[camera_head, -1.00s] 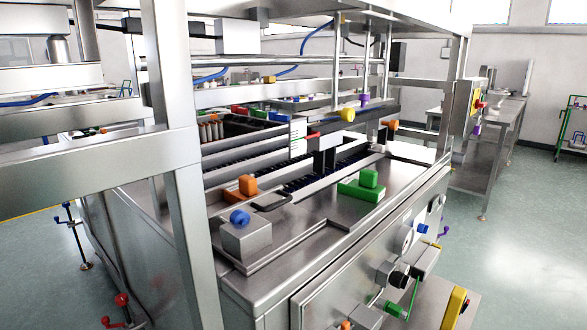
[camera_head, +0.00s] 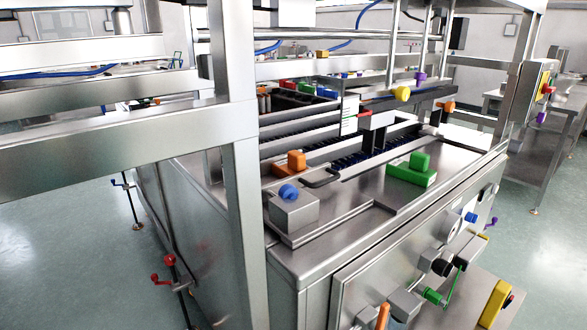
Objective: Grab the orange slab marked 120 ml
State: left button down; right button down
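A smaller orange piece (camera_head: 446,106) shows farther back on the right. A green slab with a knob (camera_head: 411,171) lies to the right of the orange one. Neither of my grippers is in view.
A steel machine (camera_head: 350,238) fills the middle, with a box and blue knob (camera_head: 289,193) near its front corner. A steel post (camera_head: 243,200) and crossbars stand in the left foreground. Levers and a yellow part (camera_head: 492,301) jut from its front. Floor is open at left.

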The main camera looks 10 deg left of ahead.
aim_at(295, 163)
jog(key=u, duration=0.45)
jog(key=l+u, duration=0.1)
jog(key=u, duration=0.3)
jog(key=k+u, duration=0.1)
jog(key=u, duration=0.8)
jog(key=k+l, duration=0.1)
jog(key=k, duration=0.5)
